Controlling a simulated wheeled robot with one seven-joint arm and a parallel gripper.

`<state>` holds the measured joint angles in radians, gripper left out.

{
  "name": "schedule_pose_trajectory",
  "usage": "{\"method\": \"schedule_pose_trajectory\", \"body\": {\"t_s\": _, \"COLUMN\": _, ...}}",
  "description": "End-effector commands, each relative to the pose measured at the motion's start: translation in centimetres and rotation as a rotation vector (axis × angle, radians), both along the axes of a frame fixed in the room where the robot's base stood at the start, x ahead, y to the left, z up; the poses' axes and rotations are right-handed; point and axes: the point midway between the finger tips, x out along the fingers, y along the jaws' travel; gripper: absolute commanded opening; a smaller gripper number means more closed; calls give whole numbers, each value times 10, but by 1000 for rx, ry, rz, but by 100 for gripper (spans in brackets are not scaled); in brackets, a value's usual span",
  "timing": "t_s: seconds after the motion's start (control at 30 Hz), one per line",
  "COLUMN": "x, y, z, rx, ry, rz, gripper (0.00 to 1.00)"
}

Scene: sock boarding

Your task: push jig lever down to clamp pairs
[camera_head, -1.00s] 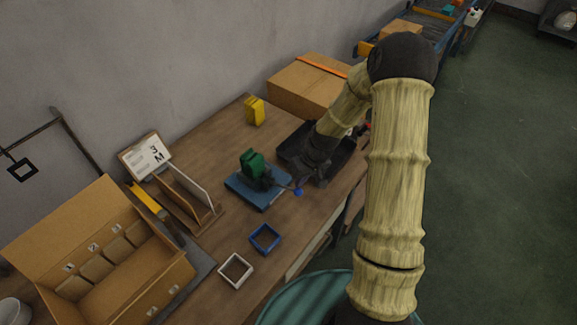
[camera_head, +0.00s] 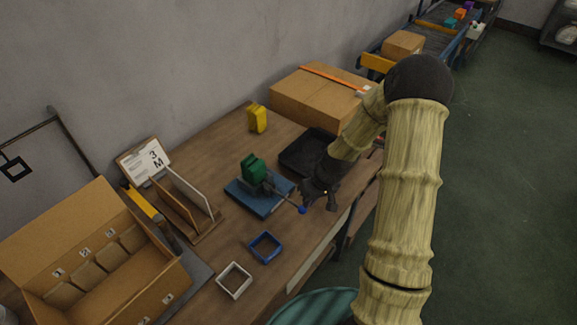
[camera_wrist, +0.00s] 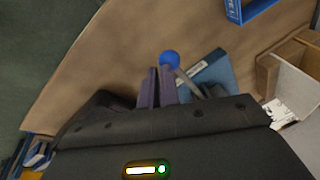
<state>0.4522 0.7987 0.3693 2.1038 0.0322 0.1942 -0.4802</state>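The jig is a blue base plate (camera_head: 262,205) with a green block (camera_head: 253,168) on it. Its thin lever runs toward the table's front edge and ends in a blue ball (camera_head: 302,211). My gripper (camera_head: 322,200) is just right of the ball in the head view. In the wrist view the blue ball (camera_wrist: 169,59) shows just past the tips of my dark fingers (camera_wrist: 157,82). The fingers look close together there, but whether they are shut is unclear. I see nothing held, and contact with the ball cannot be told.
A black tray (camera_head: 299,163) lies behind my gripper, near a closed carton (camera_head: 318,96). A blue frame (camera_head: 265,247) and a white frame (camera_head: 234,281) lie nearer on the table. An open box (camera_head: 100,270) and upright boards (camera_head: 188,202) stand left.

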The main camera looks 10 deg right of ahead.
Motion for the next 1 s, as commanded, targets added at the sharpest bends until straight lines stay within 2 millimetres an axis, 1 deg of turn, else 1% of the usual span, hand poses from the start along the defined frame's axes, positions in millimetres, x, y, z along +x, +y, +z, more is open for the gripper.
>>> {"method": "schedule_pose_trajectory", "body": {"t_s": 0.03, "x": -9, "y": 0, "z": -10, "rx": 4, "ry": 27, "rz": 3, "gripper": 0}}
{"method": "schedule_pose_trajectory", "body": {"t_s": 0.23, "x": -9, "y": 0, "z": -10, "rx": 3, "ry": 29, "rz": 4, "gripper": 0}}
{"method": "schedule_pose_trajectory", "body": {"t_s": 0.33, "x": -8, "y": 0, "z": -7, "rx": 2, "ry": 27, "rz": 4, "gripper": 0}}
{"method": "schedule_pose_trajectory", "body": {"t_s": 0.47, "x": -4, "y": -2, "z": 5, "rx": 2, "ry": 21, "rz": 3, "gripper": 0}}
{"method": "schedule_pose_trajectory", "body": {"t_s": 0.7, "x": 10, "y": -5, "z": 38, "rx": 0, "ry": 1, "rz": 6, "gripper": 0}}
{"method": "schedule_pose_trajectory", "body": {"t_s": 0.77, "x": 5, "y": -12, "z": 37, "rx": 0, "ry": -1, "rz": 2, "gripper": 0}}
{"method": "schedule_pose_trajectory", "body": {"t_s": 1.0, "x": -15, "y": -34, "z": 58, "rx": -2, "ry": -5, "rz": 5, "gripper": 0}}
